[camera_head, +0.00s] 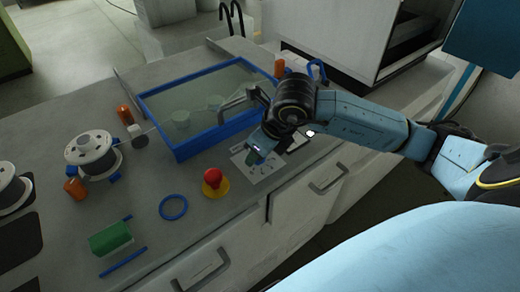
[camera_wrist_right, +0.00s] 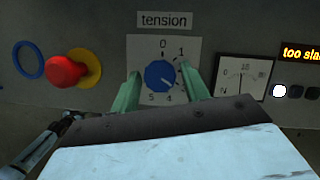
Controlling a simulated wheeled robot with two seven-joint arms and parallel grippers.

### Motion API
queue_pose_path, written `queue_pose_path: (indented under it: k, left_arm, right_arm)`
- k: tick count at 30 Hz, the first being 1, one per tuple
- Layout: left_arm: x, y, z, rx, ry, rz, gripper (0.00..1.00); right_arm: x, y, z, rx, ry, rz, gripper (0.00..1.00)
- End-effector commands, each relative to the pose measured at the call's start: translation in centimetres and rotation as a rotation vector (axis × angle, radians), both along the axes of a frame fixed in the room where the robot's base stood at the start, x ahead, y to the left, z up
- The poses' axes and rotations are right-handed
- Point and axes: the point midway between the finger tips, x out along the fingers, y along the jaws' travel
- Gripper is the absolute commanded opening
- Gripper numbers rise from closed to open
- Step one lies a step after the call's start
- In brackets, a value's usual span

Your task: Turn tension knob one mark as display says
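The blue tension knob (camera_wrist_right: 160,74) sits on a white dial plate (camera_wrist_right: 136,44) under a label reading "tension" (camera_wrist_right: 164,19). Its pale pointer mark faces lower right; the exact number is hard to tell. My right gripper (camera_wrist_right: 159,70) is open, with one green finger on each side of the knob; contact is not clear. In the head view my right gripper (camera_head: 257,154) reaches down over the dial plate and hides the knob. The display (camera_wrist_right: 300,53) shows orange text, "too sla", cut off by the picture edge. My left gripper is not in view.
A needle gauge (camera_wrist_right: 243,77) is right of the knob. A red button (camera_head: 212,177) on a yellow base and a blue ring (camera_head: 173,207) lie to the left. A blue-framed tank (camera_head: 186,151) stands behind. Wire spools (camera_head: 91,147) and a green block (camera_head: 110,238) are farther left.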

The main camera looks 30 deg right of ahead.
Motion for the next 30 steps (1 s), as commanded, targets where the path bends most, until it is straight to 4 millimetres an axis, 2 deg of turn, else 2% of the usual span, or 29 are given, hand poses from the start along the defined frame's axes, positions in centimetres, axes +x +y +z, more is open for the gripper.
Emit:
queue_pose_path:
  k: [2, 10, 14, 17, 24, 30]
  left_arm:
    - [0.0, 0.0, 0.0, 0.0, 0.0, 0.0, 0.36]
    - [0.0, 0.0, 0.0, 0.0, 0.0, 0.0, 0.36]
    - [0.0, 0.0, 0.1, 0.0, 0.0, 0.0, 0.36]
    - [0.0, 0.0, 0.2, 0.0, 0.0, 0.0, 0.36]
    - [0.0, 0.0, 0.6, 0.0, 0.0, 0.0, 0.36]
    - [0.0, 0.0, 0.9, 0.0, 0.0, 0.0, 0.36]
  right_arm:
    - [0.0, 0.0, 0.0, 0.0, 0.0, 0.0, 0.56]
    - [0.0, 0.0, 0.0, -0.001, 0.001, 0.001, 0.56]
    - [-0.3, -0.2, 0.8, -0.002, -0.002, 0.0, 0.56]
    - [-0.9, -0.3, 2.3, -0.002, -0.002, 0.002, 0.56]
    - [-2.8, -1.1, 7.4, -0.002, -0.005, 0.002, 0.56]
    - [-4.1, -1.5, 10.7, -0.002, -0.003, 0.001, 0.56]
